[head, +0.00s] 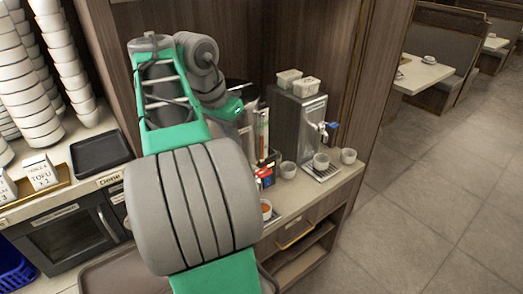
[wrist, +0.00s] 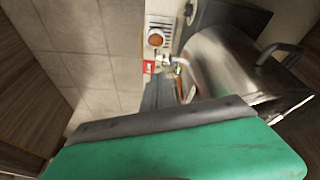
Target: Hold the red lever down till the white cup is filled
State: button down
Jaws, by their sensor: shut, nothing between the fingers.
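The white cup (wrist: 148,40) shows from above in the wrist view, with orange-red sauce inside. It stands on a slotted drip tray beside the steel sauce well. In the head view the cup (head: 266,215) is partly hidden behind my arm, and orange sauce shows in it. The red lever (wrist: 149,67) is next to the well's spout, close to the cup. My gripper (wrist: 165,90) is shut and empty, its dark fingers pointing toward the lever. I cannot tell whether they touch it or how far down it is. My arm hides the gripper in the head view.
A steel dispenser (head: 300,125) with a blue lever (head: 331,127) stands on the right of the counter. Several small white cups stand near it. Stacked bowls (head: 65,60) and a black tray (head: 100,152) are at left. The floor (head: 430,200) at right is clear.

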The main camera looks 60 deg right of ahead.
aim_at(265, 172)
jog(key=s+d+m, duration=0.1)
jog(key=s+d+r+m, duration=0.2)
jog(key=s, duration=0.1)
jog(key=shift+d+r+m+y, duration=0.1)
jog(key=shift+m+y, duration=0.3)
jog(key=b+x, duration=0.2)
jog(key=x, duration=0.2)
jog(key=b+x, duration=0.3)
jog(key=x, duration=0.2)
jog(key=b+x, duration=0.3)
jog(key=x, duration=0.2)
jog(key=shift+a, duration=0.45)
